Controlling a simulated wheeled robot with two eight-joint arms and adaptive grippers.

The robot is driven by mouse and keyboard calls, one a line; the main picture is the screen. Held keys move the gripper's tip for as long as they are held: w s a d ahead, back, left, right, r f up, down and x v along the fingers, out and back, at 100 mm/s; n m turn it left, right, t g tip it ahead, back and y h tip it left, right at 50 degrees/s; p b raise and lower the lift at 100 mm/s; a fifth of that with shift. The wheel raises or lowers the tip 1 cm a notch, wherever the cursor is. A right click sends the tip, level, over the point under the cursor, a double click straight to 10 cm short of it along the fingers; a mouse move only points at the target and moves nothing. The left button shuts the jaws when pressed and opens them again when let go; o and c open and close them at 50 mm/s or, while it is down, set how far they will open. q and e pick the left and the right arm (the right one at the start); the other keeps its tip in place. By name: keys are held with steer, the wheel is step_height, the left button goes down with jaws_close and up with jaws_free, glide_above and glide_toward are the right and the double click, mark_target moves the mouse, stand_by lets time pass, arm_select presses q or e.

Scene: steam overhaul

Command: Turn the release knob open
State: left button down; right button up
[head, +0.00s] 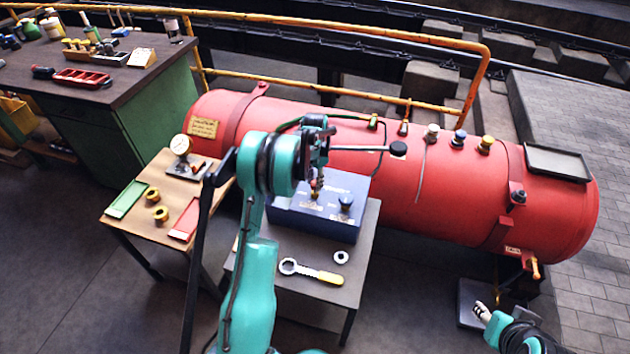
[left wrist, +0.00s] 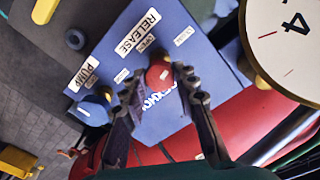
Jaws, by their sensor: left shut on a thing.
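The release knob is red (left wrist: 160,76) and sits on the blue box (head: 300,219) beside a label reading RELEASE (left wrist: 139,32). My left gripper (head: 316,182) reaches down over the box. In the left wrist view its two dark fingers (left wrist: 160,80) stand on either side of the red knob, shut on it. In the head view the gripper mostly hides the knob. A second, dark blue knob (head: 346,203) is on the same box, next to the PUMP label (left wrist: 84,76). My right gripper (head: 482,311) is low at the right, apart from the box; its jaws are unclear.
A red boiler (head: 400,185) lies behind the box. A wrench with a yellow handle (head: 310,271) and a ring (head: 341,256) lie on the small table in front. A wooden side table (head: 140,217) stands left. A large dial (left wrist: 290,45) fills the wrist view's upper right.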

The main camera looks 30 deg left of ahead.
arm_select(q)
steer(key=n, duration=1.1)
steer(key=shift+n, duration=2.1)
steer(key=c, duration=1.2)
jaws_free()
steer(key=shift+o, duration=0.2)
step_height(320, 180, up, 12)
